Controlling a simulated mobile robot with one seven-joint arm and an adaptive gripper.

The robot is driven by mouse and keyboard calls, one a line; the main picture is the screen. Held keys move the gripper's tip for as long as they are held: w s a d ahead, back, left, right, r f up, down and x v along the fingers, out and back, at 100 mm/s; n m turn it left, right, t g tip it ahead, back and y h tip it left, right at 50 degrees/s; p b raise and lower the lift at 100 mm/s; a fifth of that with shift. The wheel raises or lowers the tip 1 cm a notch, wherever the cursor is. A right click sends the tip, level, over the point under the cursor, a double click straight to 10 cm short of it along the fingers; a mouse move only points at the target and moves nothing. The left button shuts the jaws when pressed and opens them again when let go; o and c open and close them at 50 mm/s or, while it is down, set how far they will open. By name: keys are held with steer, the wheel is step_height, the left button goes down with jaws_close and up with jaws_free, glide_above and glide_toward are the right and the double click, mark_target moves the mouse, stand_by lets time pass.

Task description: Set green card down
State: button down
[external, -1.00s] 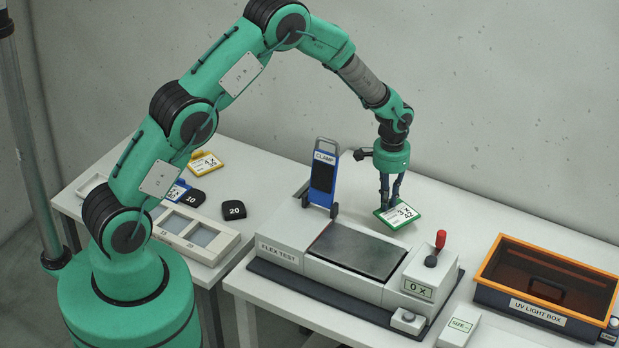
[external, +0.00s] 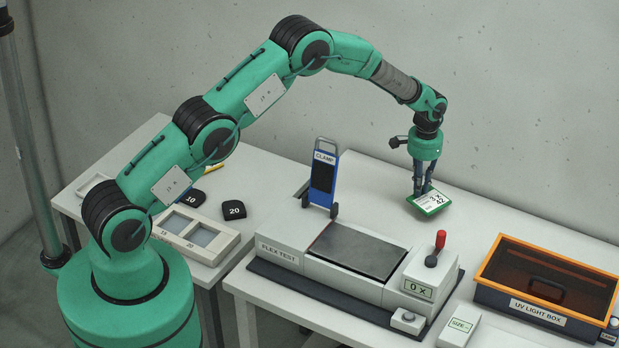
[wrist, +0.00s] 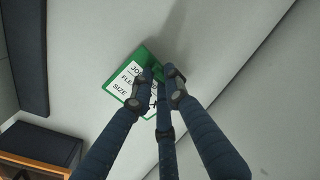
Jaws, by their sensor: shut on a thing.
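The green card (external: 430,201), white-faced with a green border and printed text, is at the back of the right-hand table, behind the flex test machine. My gripper (external: 421,190) is shut on its near edge, pointing down. The wrist view shows the card (wrist: 121,83) at the tips of my dark blue fingers (wrist: 160,82), which cover part of its print. The card looks tilted; I cannot tell whether it touches the table.
An orange-rimmed UV light box (external: 545,310) is at the right. Black weights (external: 233,210) lie on the left table. The tabletop around the card is clear.

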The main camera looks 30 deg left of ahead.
steer(key=shift+w+d, duration=0.15)
steer(key=shift+w, duration=0.25)
steer(key=shift+f, duration=1.75)
steer(key=shift+f, duration=0.15)
steer(key=c, duration=1.7)
jaws_free()
steer(key=shift+r, duration=6.15)
